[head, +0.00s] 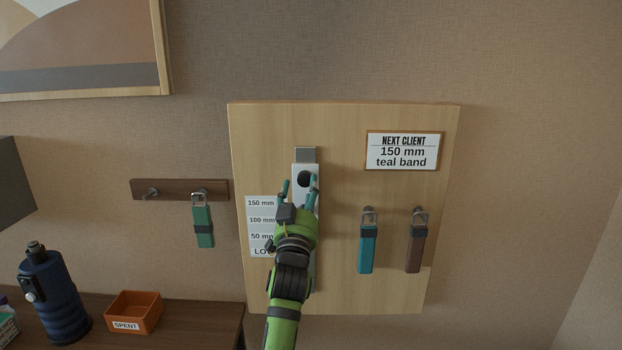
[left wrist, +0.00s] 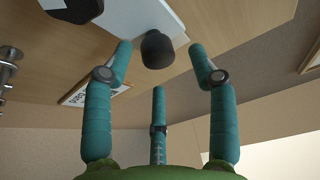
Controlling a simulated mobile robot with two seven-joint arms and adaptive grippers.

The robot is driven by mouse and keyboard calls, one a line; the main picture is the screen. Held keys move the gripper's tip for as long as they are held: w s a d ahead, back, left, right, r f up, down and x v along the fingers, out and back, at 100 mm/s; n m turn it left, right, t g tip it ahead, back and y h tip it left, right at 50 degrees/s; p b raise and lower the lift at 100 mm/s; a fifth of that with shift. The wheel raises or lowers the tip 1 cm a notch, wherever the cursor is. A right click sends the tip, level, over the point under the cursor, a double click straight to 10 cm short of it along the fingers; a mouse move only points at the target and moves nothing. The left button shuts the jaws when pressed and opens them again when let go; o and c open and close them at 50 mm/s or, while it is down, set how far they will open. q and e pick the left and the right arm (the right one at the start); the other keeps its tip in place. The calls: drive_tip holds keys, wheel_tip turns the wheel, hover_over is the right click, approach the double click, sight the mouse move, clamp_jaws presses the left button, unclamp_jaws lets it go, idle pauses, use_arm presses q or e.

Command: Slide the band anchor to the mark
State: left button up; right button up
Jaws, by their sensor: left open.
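A white vertical strip (head: 306,168) with a grey block (head: 306,154) at its top is on the wooden board. A dark round knob (head: 304,178) stands out near the strip's upper end, level with a spot slightly above the 150 mm label (head: 261,203). My left gripper (head: 299,186) is open, with its teal fingers on either side of the knob. In the left wrist view the knob (left wrist: 158,50) lies between the fingertips, with visible gaps. My arm hides the strip's lower part and part of the lowest label. My right gripper is not in view.
A sign (head: 403,151) reads "150 mm teal band". A teal band (head: 367,248) and a brown band (head: 415,248) hang at right. A green band (head: 204,226) hangs from a left rack. An orange SPENT box (head: 134,312) and blue bottle (head: 55,297) stand below.

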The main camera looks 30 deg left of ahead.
sight(304, 180)
use_arm(q)
drive_tip(key=shift+p+x, duration=0.3)
drive_tip(key=shift+x, duration=1.25)
drive_tip(key=shift+d, duration=0.1)
clamp_jaws()
drive_tip(key=shift+r, duration=0.3)
unclamp_jaws()
drive_tip(key=shift+f, duration=0.1)
